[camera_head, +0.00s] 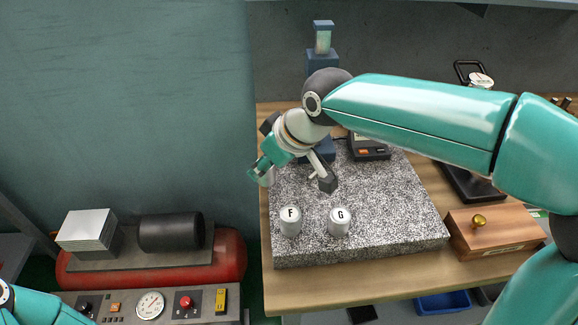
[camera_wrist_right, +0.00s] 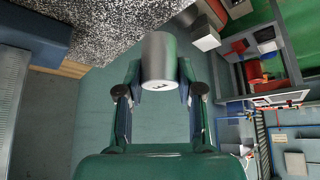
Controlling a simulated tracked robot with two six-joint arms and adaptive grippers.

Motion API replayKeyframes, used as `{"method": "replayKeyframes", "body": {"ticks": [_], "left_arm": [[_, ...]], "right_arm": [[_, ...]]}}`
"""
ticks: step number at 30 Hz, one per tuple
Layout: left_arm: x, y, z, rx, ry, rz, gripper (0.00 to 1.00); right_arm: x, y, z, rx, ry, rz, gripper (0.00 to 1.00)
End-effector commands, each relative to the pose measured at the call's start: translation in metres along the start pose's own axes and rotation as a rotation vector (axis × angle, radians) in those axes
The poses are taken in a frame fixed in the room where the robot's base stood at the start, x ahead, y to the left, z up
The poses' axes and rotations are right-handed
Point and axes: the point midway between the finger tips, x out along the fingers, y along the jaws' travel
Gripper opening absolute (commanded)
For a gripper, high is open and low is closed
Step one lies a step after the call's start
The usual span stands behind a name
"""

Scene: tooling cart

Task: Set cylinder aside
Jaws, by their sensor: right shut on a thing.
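My right gripper (camera_head: 266,166) is shut on a grey metal cylinder (camera_wrist_right: 159,58) at the left edge of the speckled granite slab (camera_head: 375,210). In the right wrist view the cylinder sits between the two fingers, with a dark letter on its near end that I cannot read surely. In the head view it is mostly hidden by the gripper. Two more grey cylinders, F (camera_head: 290,222) and G (camera_head: 339,222), stand upright on the front left of the slab, apart from each other. My left gripper is out of view; only part of its arm shows at the lower left.
The slab lies on a wooden bench top (camera_head: 330,287). A wooden box (camera_head: 495,232) with a brass knob stands right of it, a black gauge device (camera_head: 368,149) behind. A compressor with a red tank (camera_head: 230,257) stands left. The slab's front right is clear.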

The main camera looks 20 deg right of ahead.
Motion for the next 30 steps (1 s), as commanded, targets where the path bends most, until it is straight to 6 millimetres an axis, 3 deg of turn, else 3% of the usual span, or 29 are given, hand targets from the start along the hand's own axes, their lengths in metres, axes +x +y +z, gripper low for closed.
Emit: {"method": "replayKeyframes", "body": {"ticks": [8, 12, 23, 24, 28, 30], "left_arm": [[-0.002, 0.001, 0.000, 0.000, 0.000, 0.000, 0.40], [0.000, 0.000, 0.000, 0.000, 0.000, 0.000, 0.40], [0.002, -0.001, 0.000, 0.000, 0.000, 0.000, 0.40], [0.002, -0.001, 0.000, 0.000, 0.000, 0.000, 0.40], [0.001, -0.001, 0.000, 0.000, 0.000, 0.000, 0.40], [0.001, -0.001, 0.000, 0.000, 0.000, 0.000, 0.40]], "right_arm": [[-0.018, 0.031, 0.026, 0.006, 0.002, 0.004, 0.00], [-0.005, 0.029, 0.034, 0.002, -0.001, 0.000, 0.00], [-0.002, 0.029, 0.036, 0.001, 0.001, 0.001, 0.00], [-0.002, 0.029, 0.036, 0.001, 0.001, 0.001, 0.40], [-0.003, 0.029, 0.036, 0.002, 0.000, 0.001, 0.61], [-0.003, 0.029, 0.035, 0.001, 0.000, 0.001, 0.61]]}}
